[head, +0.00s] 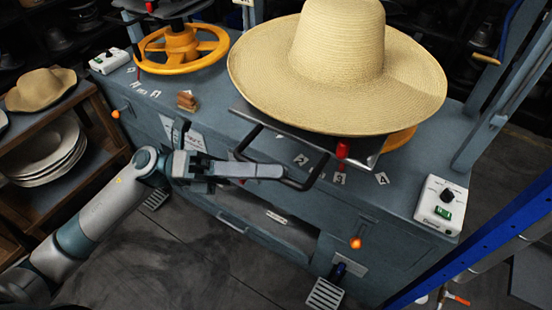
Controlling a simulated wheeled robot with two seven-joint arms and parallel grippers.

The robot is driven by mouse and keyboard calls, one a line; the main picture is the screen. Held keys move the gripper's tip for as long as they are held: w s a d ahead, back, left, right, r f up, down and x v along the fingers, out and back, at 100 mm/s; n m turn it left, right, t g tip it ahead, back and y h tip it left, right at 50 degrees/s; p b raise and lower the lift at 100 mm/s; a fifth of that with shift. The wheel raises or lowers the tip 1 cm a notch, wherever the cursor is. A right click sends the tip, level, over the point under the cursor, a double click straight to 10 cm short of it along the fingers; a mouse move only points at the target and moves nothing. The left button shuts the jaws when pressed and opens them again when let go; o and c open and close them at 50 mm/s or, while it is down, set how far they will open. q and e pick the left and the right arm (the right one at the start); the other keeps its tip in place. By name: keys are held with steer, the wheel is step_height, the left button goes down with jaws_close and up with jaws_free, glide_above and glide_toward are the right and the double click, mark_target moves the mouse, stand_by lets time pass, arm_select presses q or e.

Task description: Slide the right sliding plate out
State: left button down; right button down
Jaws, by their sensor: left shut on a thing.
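The right sliding plate (368,161) is a flat dark metal plate on the right half of the grey-blue press bench. A large straw hat (340,50) rests above it and hides most of it. A black U-shaped handle (308,184) juts from its front edge. My left gripper (280,172) reaches in from the left and is shut on this handle, around its front bar. The fingers cover part of the bar. A red knob (343,149) stands by the plate's front edge. My right gripper is not in view.
The bench (215,85) carries a yellow wheel (182,48) at the left and a white control box (440,205) at the right. A wooden shelf (75,95) with hats stands left. A blue post (480,250) is at the lower right. Floor in front is clear.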

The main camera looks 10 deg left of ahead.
arm_select(q)
steer(key=shift+s+f, duration=0.1)
steer(key=shift+s, duration=0.05)
steer(key=c, duration=2)
jaws_free()
steer(key=shift+o, duration=0.9)
steer(key=shift+s, duration=0.1)
steer(key=shift+a, duration=0.15)
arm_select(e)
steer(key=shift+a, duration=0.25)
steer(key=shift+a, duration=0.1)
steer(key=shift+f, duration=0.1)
